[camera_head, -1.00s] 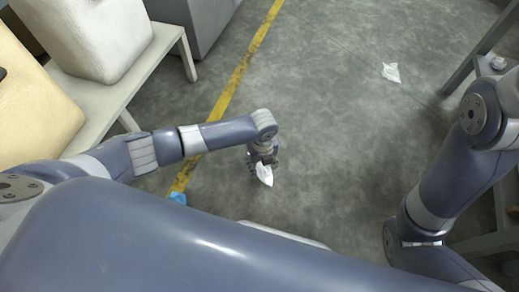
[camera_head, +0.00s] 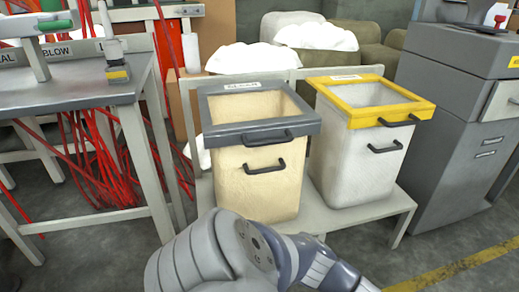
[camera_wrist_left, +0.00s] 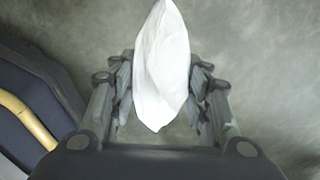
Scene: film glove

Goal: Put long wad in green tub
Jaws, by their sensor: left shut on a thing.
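In the left wrist view my left gripper (camera_wrist_left: 161,88) is shut on a white, elongated, crumpled wad (camera_wrist_left: 161,50). The wad sticks out beyond the fingers, above a blurred grey floor. In the head view my left arm shows at the bottom, but its gripper is out of frame. No green tub is visible. Two open tubs stand on a low bench: a cream tub with a grey rim (camera_head: 260,137) and a whitish tub with a yellow rim (camera_head: 372,101). Their labels are too small to read. My right gripper is out of view.
A metal work table (camera_head: 75,88) with red hoses below stands at left. A grey cabinet (camera_head: 455,125) stands at right. Filled white bags (camera_head: 318,36) are behind the tubs. The bench (camera_head: 340,215) has a narrow front edge, with open floor before it at right.

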